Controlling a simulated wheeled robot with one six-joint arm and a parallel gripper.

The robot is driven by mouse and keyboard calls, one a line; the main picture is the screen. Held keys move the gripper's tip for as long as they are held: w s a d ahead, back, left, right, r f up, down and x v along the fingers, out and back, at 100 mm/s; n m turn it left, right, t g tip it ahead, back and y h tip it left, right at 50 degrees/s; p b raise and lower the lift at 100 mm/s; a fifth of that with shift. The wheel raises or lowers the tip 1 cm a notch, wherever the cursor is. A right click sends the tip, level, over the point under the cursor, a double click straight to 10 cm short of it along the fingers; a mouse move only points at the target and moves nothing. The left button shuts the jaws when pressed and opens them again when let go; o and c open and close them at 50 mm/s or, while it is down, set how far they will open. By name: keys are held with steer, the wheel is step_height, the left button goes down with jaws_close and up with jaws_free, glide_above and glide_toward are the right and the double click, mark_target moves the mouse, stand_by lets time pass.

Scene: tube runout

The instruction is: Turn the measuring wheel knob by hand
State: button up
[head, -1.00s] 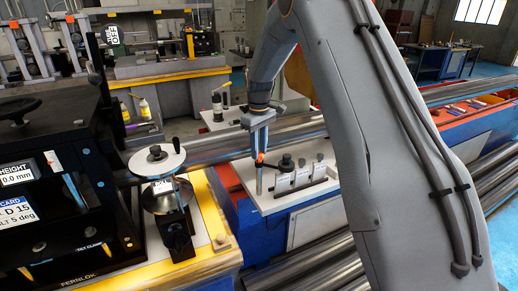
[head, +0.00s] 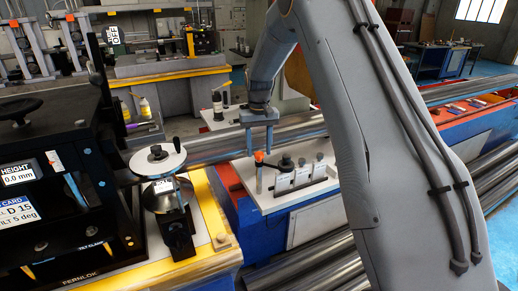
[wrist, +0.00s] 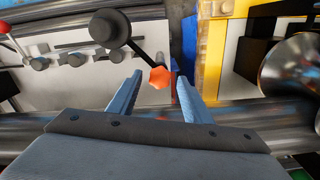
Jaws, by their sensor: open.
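A white round wheel (head: 158,157) with a small dark knob on top stands above a shiny metal cone (head: 160,196) on the yellow-edged bench. An orange knob (head: 259,156) sits on a post on the white plate to its right. I cannot tell for sure which of the two is the measuring wheel knob. My gripper (head: 259,150) is open and points down above the orange knob. In the wrist view the orange knob (wrist: 160,78) shows between the two fingertips, with a gap on both sides; contact cannot be seen.
A dark arm with a round black knob (wrist: 109,28) lies beside the orange knob. Several small grey fittings stand on the white plate (head: 290,203). Long steel tubes (head: 215,146) run behind and below. The black machine (head: 60,180) fills the left.

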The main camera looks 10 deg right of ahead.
steer(key=shift+r+p, duration=1.25)
steer(key=shift+r, duration=1.7)
step_height(320, 180, up, 7)
steer(key=b, duration=0.3)
steer(key=s+f+b, duration=0.1)
steer(key=s+f, duration=0.3)
steer(key=s, duration=0.7)
steer(key=s+f+t+b, duration=0.1)
steer(key=s+f, duration=0.4)
steer(key=s, duration=0.6)
steer(key=s+f+b, duration=0.2)
steer(key=s+f, duration=0.2)
steer(key=s, duration=0.7)
steer(key=shift+f, duration=0.2)
